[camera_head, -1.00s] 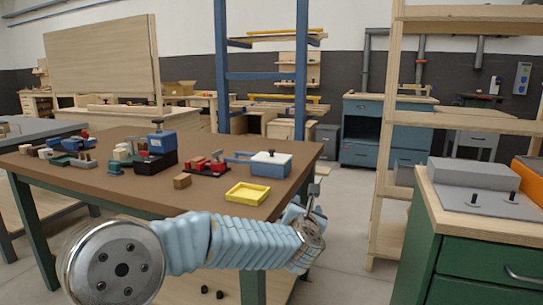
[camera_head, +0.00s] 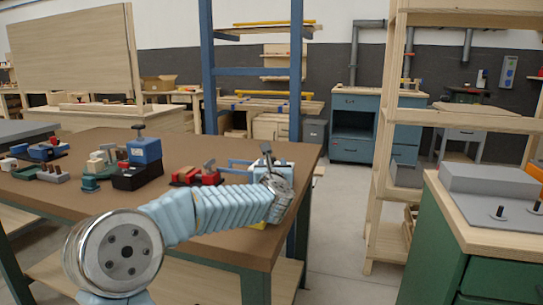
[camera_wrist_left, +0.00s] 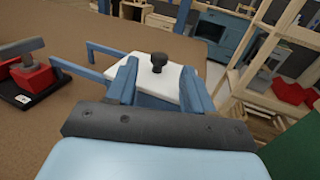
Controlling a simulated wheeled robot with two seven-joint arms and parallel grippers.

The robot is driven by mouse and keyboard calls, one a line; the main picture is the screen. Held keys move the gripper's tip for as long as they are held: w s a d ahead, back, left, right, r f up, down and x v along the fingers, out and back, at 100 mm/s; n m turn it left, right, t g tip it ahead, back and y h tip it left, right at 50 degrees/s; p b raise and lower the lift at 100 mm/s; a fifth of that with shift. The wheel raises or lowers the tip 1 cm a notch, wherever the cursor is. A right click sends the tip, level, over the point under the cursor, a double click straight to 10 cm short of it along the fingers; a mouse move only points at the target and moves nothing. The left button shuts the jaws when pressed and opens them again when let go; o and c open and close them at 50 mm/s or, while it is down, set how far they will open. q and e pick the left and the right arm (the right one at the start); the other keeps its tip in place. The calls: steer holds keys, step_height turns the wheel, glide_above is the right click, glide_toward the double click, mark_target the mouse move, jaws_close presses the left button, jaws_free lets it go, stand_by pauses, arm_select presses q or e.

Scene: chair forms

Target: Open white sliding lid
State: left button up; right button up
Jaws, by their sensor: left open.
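The white sliding lid (camera_wrist_left: 172,84) with a black knob (camera_wrist_left: 158,62) sits on a blue box, with blue rails (camera_wrist_left: 92,60) reaching left from it. In the head view the box is mostly hidden behind my left gripper (camera_head: 274,172), and the blue rails (camera_head: 236,164) show just left of it. My left gripper (camera_wrist_left: 160,86) is open in the left wrist view. Its two fingers are spread over the near part of the lid, with the knob beyond them and between them in the picture. I cannot tell whether the fingers touch the lid. The right gripper is not in view.
A red clamp-like tool (camera_head: 197,176) stands left of the box; it also shows in the wrist view (camera_wrist_left: 30,74). A blue and black device (camera_head: 142,163) and several small parts lie farther left. The brown table's (camera_head: 60,200) right edge is close by.

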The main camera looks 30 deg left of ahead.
mark_target(272, 159)
arm_select(q)
steer(key=shift+p+x, duration=0.5)
steer(key=shift+x, duration=1.7)
jaws_close()
